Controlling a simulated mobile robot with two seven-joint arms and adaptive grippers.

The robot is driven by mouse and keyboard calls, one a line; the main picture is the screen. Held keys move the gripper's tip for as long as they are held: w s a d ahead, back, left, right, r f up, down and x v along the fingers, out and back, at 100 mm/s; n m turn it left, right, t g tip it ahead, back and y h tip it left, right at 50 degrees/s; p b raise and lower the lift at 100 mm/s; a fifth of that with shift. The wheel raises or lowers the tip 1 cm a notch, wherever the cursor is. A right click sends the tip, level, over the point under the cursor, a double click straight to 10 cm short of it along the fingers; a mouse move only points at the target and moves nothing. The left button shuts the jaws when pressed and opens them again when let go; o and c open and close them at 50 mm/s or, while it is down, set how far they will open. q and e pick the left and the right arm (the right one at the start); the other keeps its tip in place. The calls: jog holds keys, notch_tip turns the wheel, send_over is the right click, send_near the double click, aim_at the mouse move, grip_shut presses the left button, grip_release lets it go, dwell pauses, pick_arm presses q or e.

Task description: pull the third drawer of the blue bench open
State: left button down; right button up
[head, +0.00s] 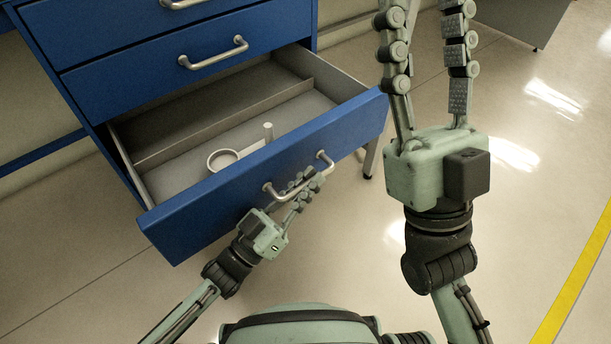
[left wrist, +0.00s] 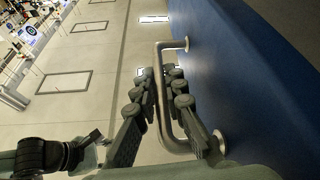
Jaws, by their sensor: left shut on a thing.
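The blue bench (head: 45,20) stands at the upper left in the head view. Its third drawer (head: 205,215) is pulled well out, and its grey inside shows. My left gripper (head: 308,178) is shut on the drawer's silver handle (head: 268,188), at the front face. In the left wrist view the gripper's fingers (left wrist: 158,88) close around the bar of the handle (left wrist: 162,120), beside the blue drawer front (left wrist: 240,90). My right gripper (head: 426,12) is raised at the right, empty, its fingers spread apart; the fingertips are near the top edge.
The drawer above (head: 150,75) is shut. The floor (head: 340,220) in front is clear. A yellow line (head: 575,285) runs at the right.

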pick_arm(q)
jog(key=shift+s+d+f, duration=0.1)
jog(key=shift+s, duration=0.1)
jog(key=c, duration=1.6)
grip_release()
